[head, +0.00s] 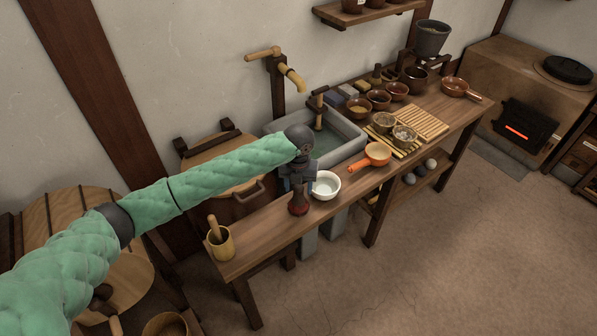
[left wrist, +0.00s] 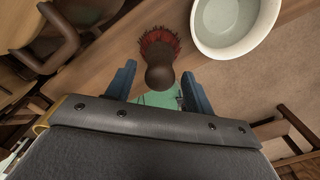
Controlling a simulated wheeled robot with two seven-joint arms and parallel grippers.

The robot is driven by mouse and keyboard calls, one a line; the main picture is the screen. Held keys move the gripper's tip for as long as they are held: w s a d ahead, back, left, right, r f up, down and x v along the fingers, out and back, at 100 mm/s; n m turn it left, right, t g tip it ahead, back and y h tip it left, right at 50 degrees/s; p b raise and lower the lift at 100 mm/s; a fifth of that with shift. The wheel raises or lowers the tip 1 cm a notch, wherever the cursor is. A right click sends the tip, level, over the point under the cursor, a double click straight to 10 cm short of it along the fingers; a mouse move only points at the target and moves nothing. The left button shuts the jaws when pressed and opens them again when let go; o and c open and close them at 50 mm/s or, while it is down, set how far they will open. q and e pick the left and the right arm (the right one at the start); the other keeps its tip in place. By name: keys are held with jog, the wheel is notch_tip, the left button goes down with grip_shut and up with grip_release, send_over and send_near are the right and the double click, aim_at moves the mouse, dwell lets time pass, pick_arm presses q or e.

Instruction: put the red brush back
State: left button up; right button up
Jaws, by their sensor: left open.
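The red brush (head: 299,206) is at the front edge of the wooden bench, just left of a white bowl (head: 326,186). In the left wrist view, the brush (left wrist: 159,44) shows red bristles and a dark brown rounded knob. My left gripper (head: 298,182) is just above the brush in the head view. In the left wrist view, my left gripper (left wrist: 158,88) has its blue fingers wide apart, with the knob between or just beyond their tips; contact is not visible. My right gripper is out of view.
A wooden cup (head: 221,243) with a stick in it stands at the bench's near left end. A stone sink (head: 344,150) is behind the gripper. Bare bench lies between cup and brush.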

pick_arm(q)
notch_tip(320, 180, up, 9)
jog(key=b, duration=0.3)
jog(key=shift+f, duration=0.1)
jog(key=shift+r, duration=0.55)
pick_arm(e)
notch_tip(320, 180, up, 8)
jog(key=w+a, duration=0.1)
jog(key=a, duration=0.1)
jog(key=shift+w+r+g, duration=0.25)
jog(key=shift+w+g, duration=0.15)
